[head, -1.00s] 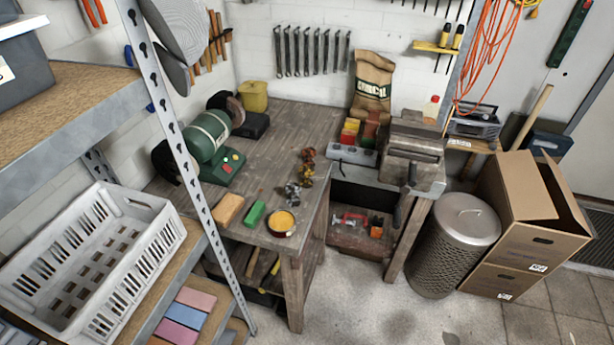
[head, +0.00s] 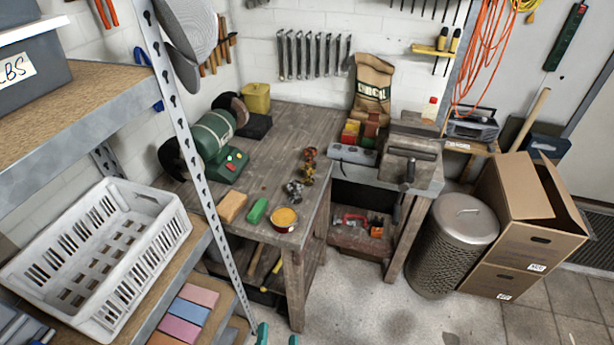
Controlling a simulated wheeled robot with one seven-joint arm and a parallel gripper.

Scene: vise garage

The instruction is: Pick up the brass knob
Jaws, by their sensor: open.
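Small brass-coloured and silvery metal pieces stand close together near the right edge of the wooden workbench (head: 262,172). The brass-coloured pieces (head: 309,166) are at the back of this group, and silvery ones (head: 293,190) are in front. They are too small to tell which one is the brass knob. The teal fingertips of my gripper (head: 278,336) show at the bottom edge of the head view, apart from each other with nothing seen between them. They are well in front of the workbench; the rest of the gripper is out of view.
A round tin with yellow contents (head: 284,219), a green block (head: 257,211) and a tan block (head: 232,206) lie at the bench's front. A green bench grinder (head: 213,140) stands behind. A metal shelf post (head: 188,150) rises at left.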

